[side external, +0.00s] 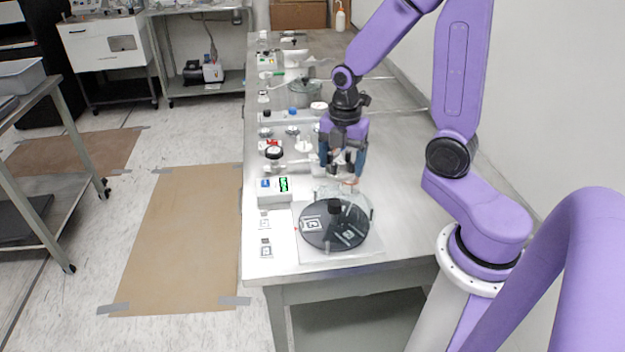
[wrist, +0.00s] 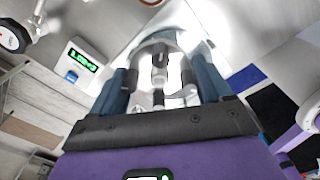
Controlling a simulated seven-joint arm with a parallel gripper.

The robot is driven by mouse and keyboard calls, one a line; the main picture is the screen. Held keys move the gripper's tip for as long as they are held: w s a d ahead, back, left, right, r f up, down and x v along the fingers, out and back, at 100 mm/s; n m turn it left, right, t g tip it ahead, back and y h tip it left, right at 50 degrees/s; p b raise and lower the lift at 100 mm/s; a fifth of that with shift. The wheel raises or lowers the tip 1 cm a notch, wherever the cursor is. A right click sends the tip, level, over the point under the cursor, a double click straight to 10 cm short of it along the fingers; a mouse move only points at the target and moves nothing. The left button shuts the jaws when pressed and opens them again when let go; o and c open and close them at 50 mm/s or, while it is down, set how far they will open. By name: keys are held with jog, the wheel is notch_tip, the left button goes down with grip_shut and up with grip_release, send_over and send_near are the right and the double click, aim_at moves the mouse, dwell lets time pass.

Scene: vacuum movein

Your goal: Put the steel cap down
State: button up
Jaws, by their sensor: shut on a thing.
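My gripper (side external: 343,178) points down over the bench, just behind the round black plate. In the wrist view my gripper (wrist: 162,68) has its two blue fingers on either side of a shiny grey, rounded metal piece (wrist: 155,46), which looks like the steel cap. The fingers are shut on it. Glare and the fingers hide much of its outline, and in the side view I cannot make it out clearly. I cannot tell whether it touches anything below.
A round black plate (side external: 346,238) with a dark knob lies near the bench's front end. A white box with a green display (side external: 284,185) stands to its left rear, also in the wrist view (wrist: 83,60). A round gauge (side external: 273,152) and several small fittings stand behind. The bench (side external: 410,190) is clear at right.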

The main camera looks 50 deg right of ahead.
jog(key=w+f, duration=0.2)
jog(key=w, duration=0.1)
jog(key=w+d+f, duration=0.1)
jog(key=w+f, duration=0.4)
jog(key=w, duration=0.1)
jog(key=shift+d+f, duration=0.25)
jog(key=shift+d, duration=0.05)
jog(key=shift+w+f, duration=0.2)
jog(key=shift+f, duration=1.5)
jog(key=shift+f, duration=0.15)
jog(key=o, duration=0.9)
jog(key=shift+c, duration=0.2)
